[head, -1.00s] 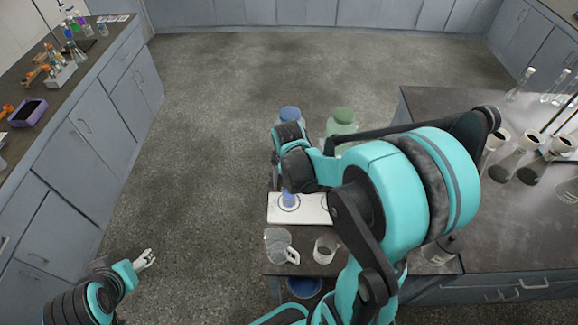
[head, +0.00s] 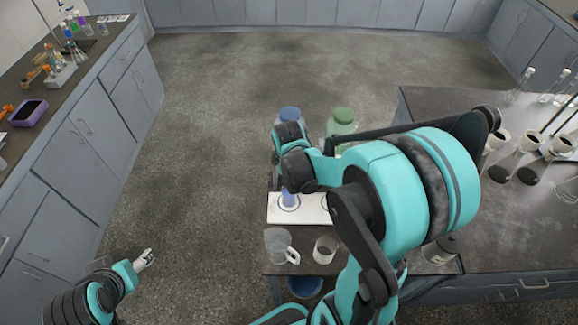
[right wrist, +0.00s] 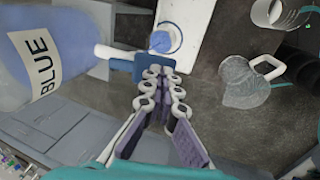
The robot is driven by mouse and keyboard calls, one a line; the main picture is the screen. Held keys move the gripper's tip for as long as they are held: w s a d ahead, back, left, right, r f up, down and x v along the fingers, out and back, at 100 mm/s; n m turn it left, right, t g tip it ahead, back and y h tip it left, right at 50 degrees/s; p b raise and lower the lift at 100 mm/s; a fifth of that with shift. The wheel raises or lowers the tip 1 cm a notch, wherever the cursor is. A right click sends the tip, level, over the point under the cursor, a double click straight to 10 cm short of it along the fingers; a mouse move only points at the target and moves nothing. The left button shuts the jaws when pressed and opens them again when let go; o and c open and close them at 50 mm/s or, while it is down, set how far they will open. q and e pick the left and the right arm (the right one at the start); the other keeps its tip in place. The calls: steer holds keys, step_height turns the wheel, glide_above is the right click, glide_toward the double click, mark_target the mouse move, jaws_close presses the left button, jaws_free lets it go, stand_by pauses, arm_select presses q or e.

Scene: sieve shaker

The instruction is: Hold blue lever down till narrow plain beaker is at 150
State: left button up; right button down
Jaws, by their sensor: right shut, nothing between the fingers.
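A large bottle labelled BLUE (right wrist: 40,62) fills the left of the right wrist view; its blue top (head: 290,114) shows in the head view. A blue lever (right wrist: 150,65) is at the tips of my right gripper (right wrist: 161,82), which is shut with nothing between its fingers and appears to touch it. A narrow vessel with blue liquid (head: 289,198) stands on the white base (head: 312,217), and also shows from above in the right wrist view (right wrist: 161,41). I cannot read its scale. My left gripper (head: 146,257) is far off, low at the left.
A green bottle (head: 342,122) stands beside the blue one. A glass jug with a handle (head: 278,244) and a small beaker (head: 325,250) stand in front of the base. Several flasks are on the dark bench (head: 490,225) at right. The floor between benches is clear.

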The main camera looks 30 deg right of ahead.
arm_select(q)
steer(key=shift+r+p, duration=0.6)
steer(key=shift+r, duration=0.05)
arm_select(e)
steer(key=shift+r, duration=0.8)
steer(key=shift+r, duration=0.15)
steer(key=p+v, duration=0.1)
steer(key=v, duration=0.1)
steer(key=w+p+v, duration=0.1)
steer(key=p, duration=0.1)
steer(key=shift+s+r, duration=0.1)
steer(key=shift+r, duration=0.4)
arm_select(q)
steer(key=r, duration=0.1)
steer(key=s+r+p, duration=0.1)
steer(key=r, duration=0.1)
steer(key=d+r, duration=0.1)
steer(key=shift+s+r+p, duration=0.25)
steer(key=shift+p, duration=0.05)
arm_select(e)
steer(key=w+d+v, duration=0.1)
steer(key=v, duration=0.8)
steer(key=shift+r, duration=0.55)
arm_select(q)
steer(key=shift+w, duration=0.1)
arm_select(e)
steer(key=shift+w, duration=0.1)
